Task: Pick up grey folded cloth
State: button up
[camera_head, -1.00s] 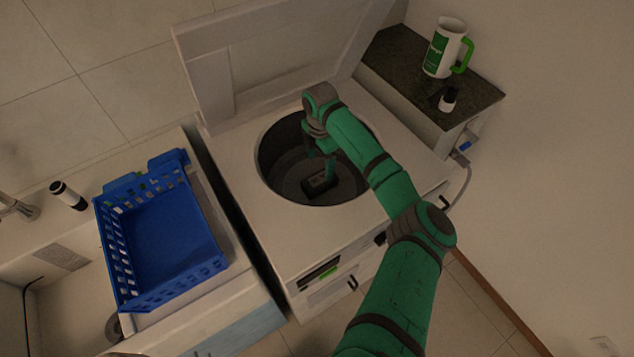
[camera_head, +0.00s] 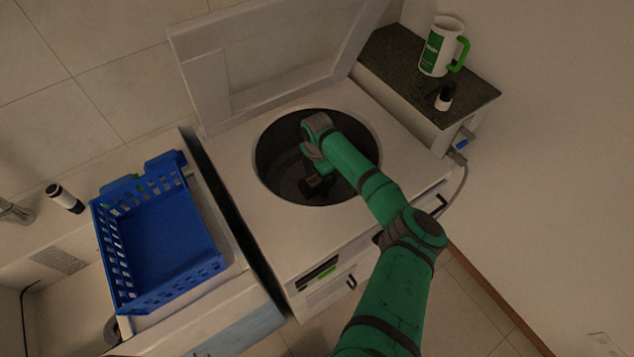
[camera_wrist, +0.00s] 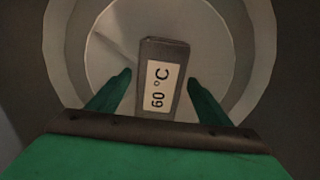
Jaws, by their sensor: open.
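No grey folded cloth can be made out in either view. A dark block with a white "60 °C" label (camera_wrist: 160,84) lies in the round drum of the white top-loading machine; part of it also shows in the head view (camera_head: 313,185). My gripper (camera_wrist: 158,85) is inside the drum with its two green fingers open, one on each side of the block. In the wrist view there are gaps between the fingers and the block. In the head view my arm hides part of the drum and the fingers.
The machine's lid (camera_head: 270,60) stands open behind the drum opening. A blue basket (camera_head: 170,245) is on the counter at left. A white and green mug (camera_head: 440,48) and a small dark-capped bottle (camera_head: 444,100) stand on the dark shelf at right. The drum wall closely surrounds my gripper.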

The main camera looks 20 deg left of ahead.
jog(key=c, duration=1.3)
jog(key=shift+r, duration=0.15)
